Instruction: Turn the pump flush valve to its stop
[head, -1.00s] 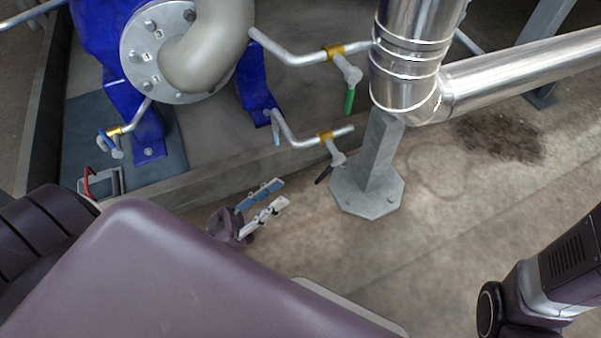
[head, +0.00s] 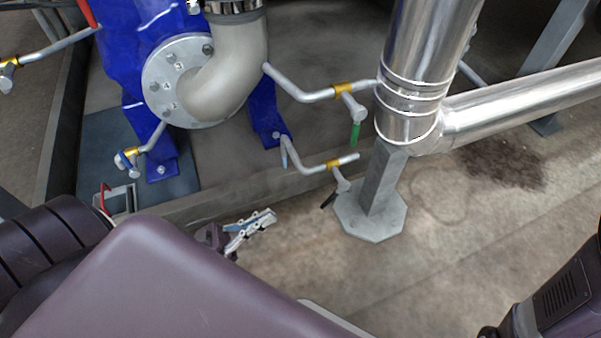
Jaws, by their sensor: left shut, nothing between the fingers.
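Several small valves with brass-coloured bodies sit on thin pipes. One has a green handle (head: 356,134) hanging down. One below it has a black handle (head: 328,200) slanting down to the left. One at the pump's left foot has a blue handle (head: 123,161), and another valve (head: 8,74) is at the far left edge. Which one is the flush valve I cannot tell. My left gripper (head: 270,217) is shut and empty, left of and lower in the picture than the black handle, apart from it. My right gripper is out of view.
The blue pump (head: 140,45) with its grey flanged elbow (head: 222,85) stands behind a low concrete edge. A shiny pipe (head: 520,98) and a grey post (head: 383,178) on an octagonal foot stand to the right.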

